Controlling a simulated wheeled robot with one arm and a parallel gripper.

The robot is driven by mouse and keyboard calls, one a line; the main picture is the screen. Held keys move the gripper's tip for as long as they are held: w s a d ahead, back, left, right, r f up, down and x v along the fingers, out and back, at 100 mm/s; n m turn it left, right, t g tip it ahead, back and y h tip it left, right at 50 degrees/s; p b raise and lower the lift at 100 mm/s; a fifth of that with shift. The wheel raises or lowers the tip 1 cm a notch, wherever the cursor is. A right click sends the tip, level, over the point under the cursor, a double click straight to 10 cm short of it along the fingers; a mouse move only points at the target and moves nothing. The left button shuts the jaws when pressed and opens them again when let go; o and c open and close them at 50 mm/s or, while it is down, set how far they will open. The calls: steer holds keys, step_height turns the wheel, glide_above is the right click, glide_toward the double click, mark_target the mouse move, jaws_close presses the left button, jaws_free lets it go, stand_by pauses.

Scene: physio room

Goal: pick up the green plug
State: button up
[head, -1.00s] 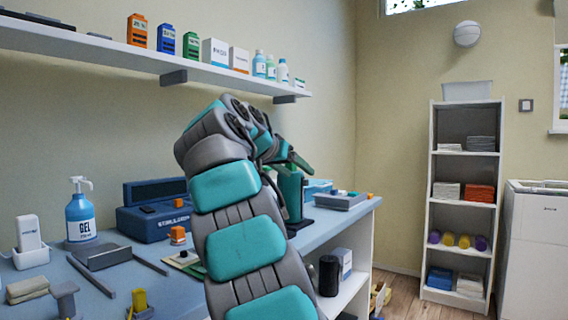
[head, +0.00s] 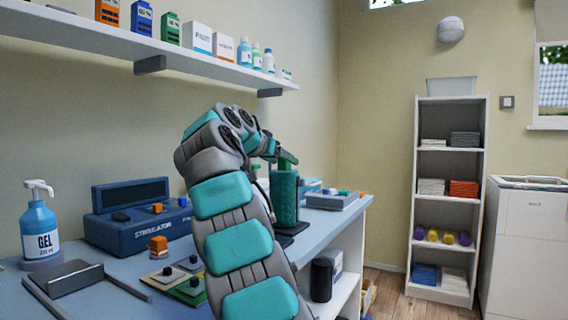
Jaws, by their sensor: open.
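I cannot make out a green plug for certain. A grey tray (head: 336,203) on the far end of the bench holds small coloured pieces, too small to tell apart well. My teal and grey arm rises through the middle of the head view and bends over near a tall green container (head: 285,197). My gripper's fingers do not show; the arm's far end is partly hidden behind its own links. I see nothing held.
A gel pump bottle (head: 39,232) and a grey holder (head: 70,278) stand at the left of the bench. Flat pads (head: 166,276) lie beside my arm. A wall shelf (head: 190,66) with boxes and bottles hangs above. A white rack (head: 407,200) stands across open floor at right.

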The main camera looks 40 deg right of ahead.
steer(key=shift+x, duration=1.05)
jaws_close()
